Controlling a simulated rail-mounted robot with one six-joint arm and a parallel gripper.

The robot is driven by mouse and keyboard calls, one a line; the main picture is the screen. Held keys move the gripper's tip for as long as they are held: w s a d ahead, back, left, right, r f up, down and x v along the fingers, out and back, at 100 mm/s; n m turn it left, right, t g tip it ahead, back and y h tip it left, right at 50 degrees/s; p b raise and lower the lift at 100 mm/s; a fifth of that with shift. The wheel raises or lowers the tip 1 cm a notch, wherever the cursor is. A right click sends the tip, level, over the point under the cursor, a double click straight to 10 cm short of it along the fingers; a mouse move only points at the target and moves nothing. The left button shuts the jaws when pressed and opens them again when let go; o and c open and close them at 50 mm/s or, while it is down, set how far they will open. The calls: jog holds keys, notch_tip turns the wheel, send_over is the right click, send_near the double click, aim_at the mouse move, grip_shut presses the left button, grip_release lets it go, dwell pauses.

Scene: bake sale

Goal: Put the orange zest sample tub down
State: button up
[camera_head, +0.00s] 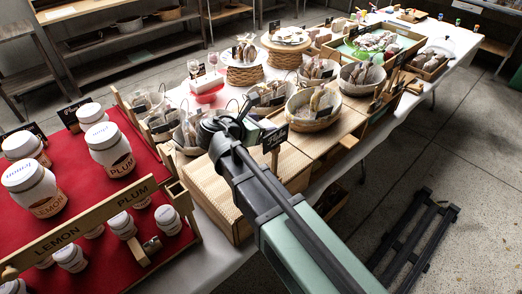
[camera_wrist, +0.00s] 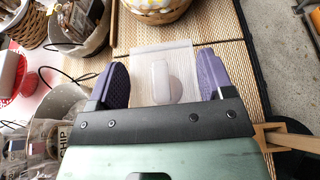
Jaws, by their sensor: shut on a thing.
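A clear, see-through tub (camera_wrist: 148,55) with a pale label sits between the two purple finger pads of my gripper (camera_wrist: 160,68) in the wrist view. My gripper is shut on it. The tub is over a woven straw-coloured mat (camera_wrist: 222,20); I cannot tell whether it touches the mat. I cannot read any flavour on the tub. In the head view my gripper (camera_head: 222,125) is at the end of my green arm, above the straw-coloured surface (camera_head: 225,180), and my arm hides the tub.
A round bread basket (camera_head: 313,107) stands just beyond. Wire-handled baskets (camera_wrist: 78,32) with packets are close on the left. A wooden holder (camera_wrist: 272,135) is at the lower right. A red-lined jam tray (camera_head: 140,165) with several jars is at the left.

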notch_tip(320, 180, down, 4)
jog(key=b, duration=0.4)
jog(key=shift+f+b, duration=0.25)
jog(key=shift+b, duration=0.05)
jog(key=shift+r+p, duration=0.3)
jog(key=shift+f+b, duration=0.3)
jog(key=o, duration=0.9)
jog(key=shift+r, duration=0.15)
jog(key=shift+r+p, duration=0.2)
jog(key=shift+p, duration=0.15)
jog(key=p+v, duration=0.2)
jog(key=v, duration=0.5)
jog(key=shift+r+p, duration=0.2)
jog(key=shift+p, duration=0.2)
jog(key=shift+s+a+f, duration=0.1)
jog(key=shift+s+a, duration=0.05)
jog(key=shift+a, duration=0.05)
